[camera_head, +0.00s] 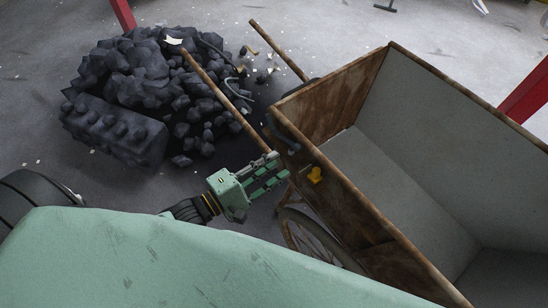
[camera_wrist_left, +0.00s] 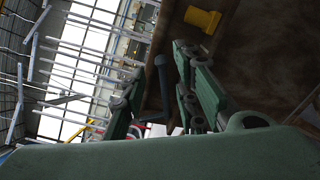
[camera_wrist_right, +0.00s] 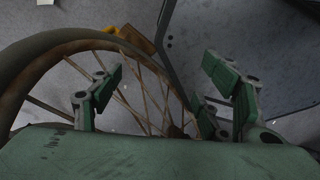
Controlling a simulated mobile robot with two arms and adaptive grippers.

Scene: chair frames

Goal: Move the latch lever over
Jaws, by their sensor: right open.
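The cart (camera_head: 340,195) has a rusty brown front wall. A dark latch lever (camera_head: 285,143) sits on that wall, left of a yellow catch (camera_head: 315,175). My left gripper (camera_head: 279,168) is beside the wall, just below the lever in the head view. In the left wrist view its fingers are apart, with the dark bent lever (camera_wrist_left: 160,85) showing between them; I cannot tell whether they touch it. The yellow catch (camera_wrist_left: 202,18) is at the top there. My right gripper (camera_wrist_right: 165,78) is open and empty in the right wrist view, near the spoked cart wheel (camera_wrist_right: 75,40); the head view does not show it.
A heap of dark coal-like rocks (camera_head: 150,75) lies on the floor at the back left. Two rusty cart shafts (camera_head: 215,90) reach toward it. A red post (camera_head: 525,100) stands at the right. The cart's grey interior looks empty.

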